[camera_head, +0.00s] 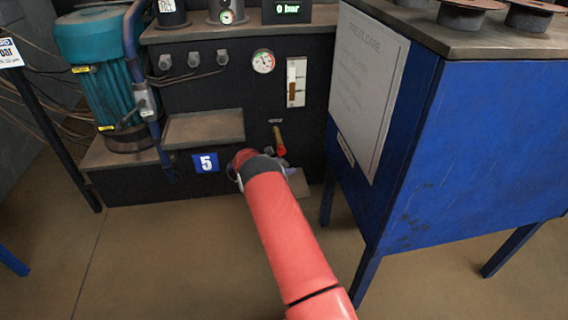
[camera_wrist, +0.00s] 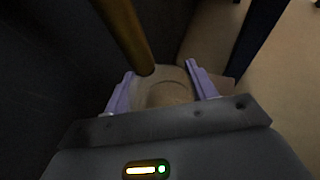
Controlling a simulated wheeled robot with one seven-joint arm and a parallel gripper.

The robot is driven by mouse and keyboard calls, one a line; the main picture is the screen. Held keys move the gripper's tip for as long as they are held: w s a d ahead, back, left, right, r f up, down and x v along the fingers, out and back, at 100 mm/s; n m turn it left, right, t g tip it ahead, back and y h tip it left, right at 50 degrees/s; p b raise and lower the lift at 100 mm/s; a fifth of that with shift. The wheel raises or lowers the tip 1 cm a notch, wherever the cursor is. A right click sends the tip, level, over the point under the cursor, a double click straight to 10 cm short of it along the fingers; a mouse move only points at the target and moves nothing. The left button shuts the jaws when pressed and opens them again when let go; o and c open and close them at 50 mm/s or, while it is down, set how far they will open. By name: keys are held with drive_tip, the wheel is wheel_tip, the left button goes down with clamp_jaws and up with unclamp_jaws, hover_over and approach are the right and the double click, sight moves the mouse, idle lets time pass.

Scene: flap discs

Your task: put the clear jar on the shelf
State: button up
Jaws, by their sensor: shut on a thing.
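My gripper (camera_wrist: 163,88) shows in the wrist view with its two lilac fingers on either side of a clear jar (camera_wrist: 166,92). The fingers are shut on the jar, and I look down on its round, see-through shape. A brass pipe (camera_wrist: 128,32) comes down from above and ends close over the jar's far side; I cannot tell whether they touch. In the head view my red arm hides the jar and most of the gripper. A metal shelf (camera_head: 205,128) juts from the dark machine front, left of and above my gripper; its top looks bare.
A brass valve handle (camera_head: 278,140) is right beside my wrist. A blue cabinet (camera_head: 470,140) on legs stands close on the right. A teal motor (camera_head: 100,80) with a blue pipe stands left of the shelf. The floor (camera_head: 180,260) in front is clear.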

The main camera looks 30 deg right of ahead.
drive_tip(key=shift+a+f+b, duration=0.1)
drive_tip(key=shift+f+b, duration=0.45)
drive_tip(key=shift+f, duration=0.15)
drive_tip(key=o, duration=1.1)
drive_tip(key=shift+r, duration=0.1)
drive_tip(key=shift+o, duration=0.2)
